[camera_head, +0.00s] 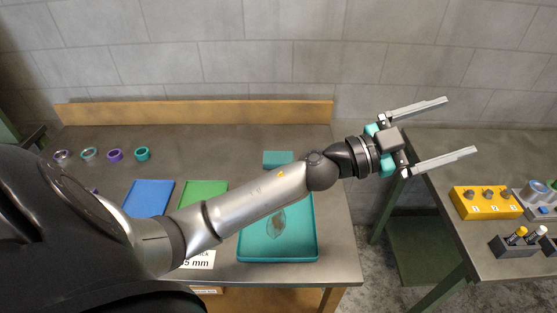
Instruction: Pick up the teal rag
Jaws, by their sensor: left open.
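A small flat teal piece that looks like the teal rag (278,158) lies on the left workbench (237,143), just behind the teal tray (312,246). My left arm crosses the view in front of the bench and covers part of the tray. My left gripper (461,126) is open and empty, with its two long fingers spread apart. It is up and to the right of the teal piece, over the gap between the two benches. My right gripper is not in view.
A blue mat (149,197) and a green mat (203,193) lie left of the tray. Several rings (115,155) stand at the back left. A yellow block (485,203) and a dark holder (515,246) stand on the right bench. A wooden backboard (190,113) edges the left bench.

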